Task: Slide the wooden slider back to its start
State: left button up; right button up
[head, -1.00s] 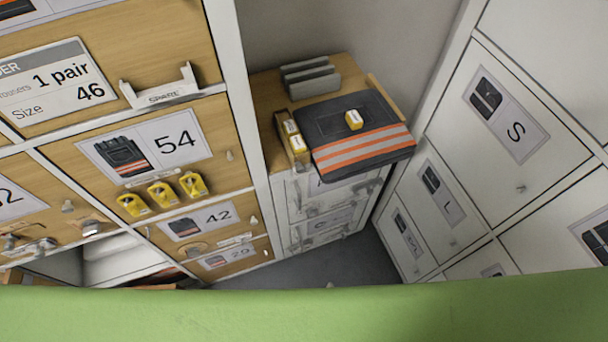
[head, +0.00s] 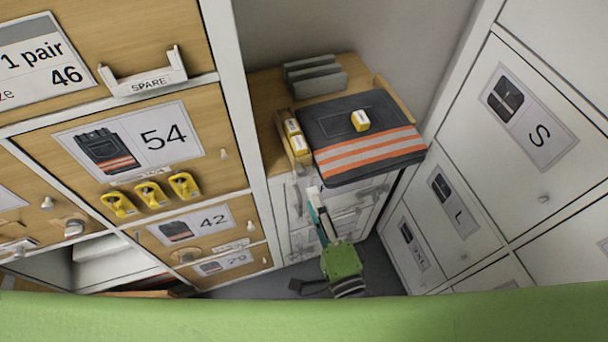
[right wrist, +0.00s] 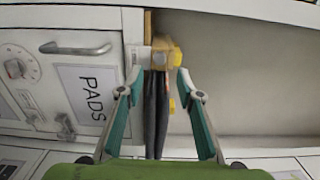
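Two wooden pieces flank the folded dark trousers (head: 365,135) on the cabinet top in the head view. One is a narrow wooden holder (head: 285,135) with small yellow-and-white packs at the left; the other is a wooden strip (head: 394,98) along the right edge. I cannot tell for certain which is the slider. My right gripper (head: 318,195) is below and in front of the trousers, apart from both pieces. In the right wrist view my right gripper (right wrist: 156,82) is open and empty, with a wood-and-yellow piece (right wrist: 160,56) beyond its fingertips. My left gripper is not in view.
Wooden drawers with yellow handles (head: 150,193) are at left. White lockers (head: 520,130) close off the right. A PADS door (right wrist: 88,95) shows in the wrist view.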

aim_at(302, 175)
jog(key=x, duration=0.7)
jog(key=shift+w+a+f, duration=0.1)
jog(key=shift+w, duration=0.2)
grip_shut()
